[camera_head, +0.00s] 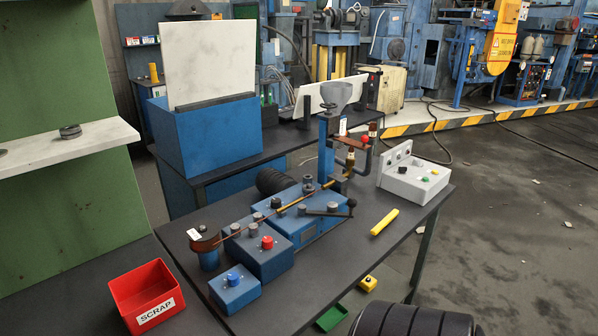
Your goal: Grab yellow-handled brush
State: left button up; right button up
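A short yellow bar (384,222), which looks like the yellow brush handle, lies on the dark workbench (335,262) near its right edge. It points diagonally, its right end farther away. I cannot make out any bristles on it. Nothing touches it from above. Neither of my grippers shows in the head view.
Left of the handle stands a blue bending fixture (318,218) with a thin copper-coloured rod. Behind it is a grey control box (414,180). Blue boxes with a red knob (267,243) and a blue knob (233,279) stand in front. A red SCRAP bin (147,296) is at left.

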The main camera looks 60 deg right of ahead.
aim_at(387, 219)
jog(key=z, duration=2.55)
